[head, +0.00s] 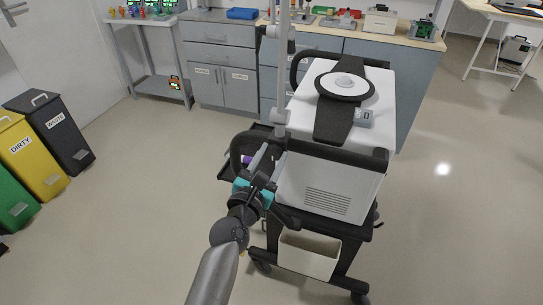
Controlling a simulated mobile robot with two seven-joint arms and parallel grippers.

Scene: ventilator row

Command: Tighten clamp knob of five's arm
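A white and black ventilator (330,180) on a wheeled cart stands in the middle, its number not readable here. A grey upright pole (283,75), seemingly its support arm, rises along its left side with a grey joint (280,117) partway up. My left gripper (268,164) is at the lower end of the pole, beside the black handle rail. Its dark fingers overlap the pole and rail, so I cannot tell whether they are open or shut, or touching. I cannot make out the clamp knob; the gripper may hide it. My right gripper is out of view.
A round black and white disc (345,86) lies on the ventilator's top with a black strap. Yellow (32,158) and black (52,128) bins stand at left. Grey cabinets (221,60) line the back. Floor is clear left and right of the cart.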

